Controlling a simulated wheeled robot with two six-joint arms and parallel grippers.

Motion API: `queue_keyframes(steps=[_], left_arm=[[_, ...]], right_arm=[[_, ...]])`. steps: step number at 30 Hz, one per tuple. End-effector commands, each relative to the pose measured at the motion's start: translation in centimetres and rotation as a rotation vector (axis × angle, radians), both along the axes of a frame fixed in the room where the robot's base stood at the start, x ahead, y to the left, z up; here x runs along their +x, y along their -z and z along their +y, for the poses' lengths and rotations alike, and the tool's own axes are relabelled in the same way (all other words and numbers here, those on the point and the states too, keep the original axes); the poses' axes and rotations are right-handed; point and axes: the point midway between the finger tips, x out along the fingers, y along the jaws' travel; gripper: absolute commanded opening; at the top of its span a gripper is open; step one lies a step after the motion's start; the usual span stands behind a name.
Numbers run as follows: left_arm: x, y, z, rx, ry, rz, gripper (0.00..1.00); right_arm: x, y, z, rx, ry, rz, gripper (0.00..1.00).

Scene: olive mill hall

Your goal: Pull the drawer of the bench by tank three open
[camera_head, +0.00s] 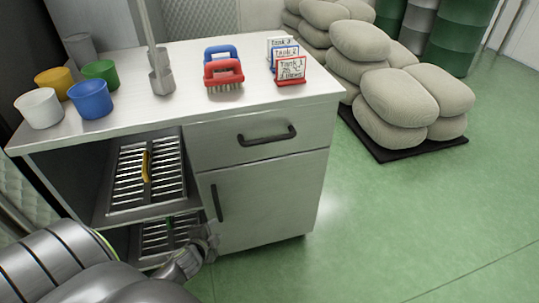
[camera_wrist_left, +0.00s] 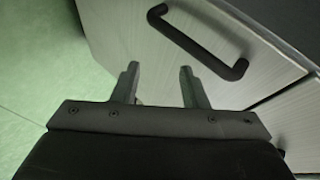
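The bench's drawer (camera_head: 220,147) is the grey front under the right part of the worktop, and it looks shut. Its black bar handle (camera_head: 267,137) is bare. In the left wrist view the handle (camera_wrist_left: 198,42) runs diagonally across the drawer front (camera_wrist_left: 230,40), ahead of my fingers. My left gripper (camera_head: 207,243) is low in front of the cabinet door, below the drawer. In the left wrist view its two fingers (camera_wrist_left: 159,85) stand apart with nothing between them, clear of the handle. My right gripper does not show.
Below the drawer is a cabinet door (camera_head: 265,203) with a vertical handle (camera_head: 216,203). Left of it are open shelves with slotted trays (camera_head: 112,203). Cups, brushes (camera_head: 223,72) and tank signs (camera_head: 290,70) stand on the worktop (camera_head: 175,108). Green floor (camera_head: 400,220) at right is clear; sacks (camera_head: 385,110) lie beyond.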

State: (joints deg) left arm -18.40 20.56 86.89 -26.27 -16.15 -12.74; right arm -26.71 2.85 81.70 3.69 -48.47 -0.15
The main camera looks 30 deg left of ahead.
Motion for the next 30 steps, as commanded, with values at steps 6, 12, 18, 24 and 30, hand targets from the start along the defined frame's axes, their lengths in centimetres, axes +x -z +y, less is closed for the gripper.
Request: queue_keyframes(steps=[6, 12, 18, 24, 30], left_arm=[[5.3, -10.0, -1.9, 0.326, 0.214, -0.255, 0.40], [6.0, -18.2, -5.2, 0.558, 0.329, -0.440, 0.40], [5.4, -22.1, -7.2, 0.661, 0.372, -0.528, 0.40], [6.7, -23.1, -7.2, 0.673, 0.373, -0.540, 0.40], [10.1, -23.6, -7.0, 0.671, 0.374, -0.541, 0.40]], right_arm=[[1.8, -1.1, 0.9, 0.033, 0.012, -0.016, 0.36], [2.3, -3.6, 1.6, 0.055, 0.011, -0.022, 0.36], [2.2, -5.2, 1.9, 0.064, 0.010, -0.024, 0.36], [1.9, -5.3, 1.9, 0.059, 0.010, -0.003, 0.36], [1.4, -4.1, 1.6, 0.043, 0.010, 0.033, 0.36]])
